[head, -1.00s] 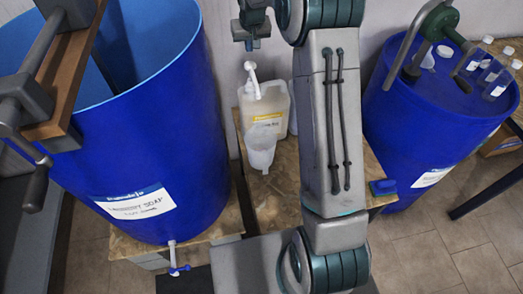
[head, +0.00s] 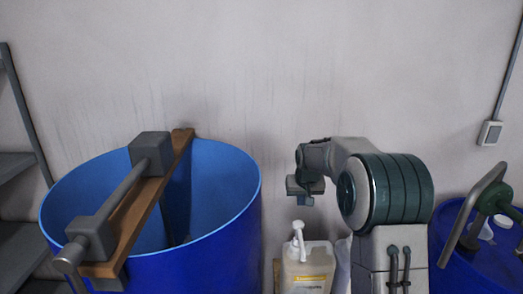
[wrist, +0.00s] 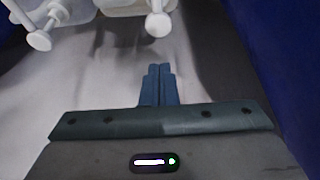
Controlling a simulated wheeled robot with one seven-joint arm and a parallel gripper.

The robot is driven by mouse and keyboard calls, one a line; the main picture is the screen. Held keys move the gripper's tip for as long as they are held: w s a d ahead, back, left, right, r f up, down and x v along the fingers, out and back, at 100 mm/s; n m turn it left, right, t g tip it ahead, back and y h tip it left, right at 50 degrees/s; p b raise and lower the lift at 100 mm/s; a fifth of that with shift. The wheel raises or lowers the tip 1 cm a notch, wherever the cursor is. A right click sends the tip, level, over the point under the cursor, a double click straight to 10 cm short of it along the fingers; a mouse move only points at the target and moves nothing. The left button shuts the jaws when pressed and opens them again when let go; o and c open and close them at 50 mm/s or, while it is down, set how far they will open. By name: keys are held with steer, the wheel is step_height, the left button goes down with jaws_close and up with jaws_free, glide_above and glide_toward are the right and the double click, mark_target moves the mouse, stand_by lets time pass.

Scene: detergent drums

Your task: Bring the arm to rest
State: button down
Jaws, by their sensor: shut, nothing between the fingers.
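My arm is raised and bent in the head view, with its dark jointed part in front of the wall. My gripper (head: 304,199) hangs at its end, pointing down, above the pump bottle and to the right of the large blue drum. In the wrist view my gripper (wrist: 160,68) shows its two blue fingers pressed together with nothing between them. Two white pump heads, one at left (wrist: 40,40) and one near the centre (wrist: 157,24), lie beyond the fingertips, apart from them.
The open blue drum (head: 228,235) carries a wooden bar (head: 152,215) with a crank. A pump bottle (head: 306,268) with a yellow label stands between the drums. A second blue drum (head: 480,262) with a green hand pump (head: 492,200) is at right.

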steer(key=s+r, duration=0.4)
steer(key=s, duration=0.6)
steer(key=s+r, duration=0.4)
steer(key=s, duration=0.5)
steer(key=s+f, duration=0.3)
steer(key=s, duration=1.8)
steer(key=shift+g, duration=0.4)
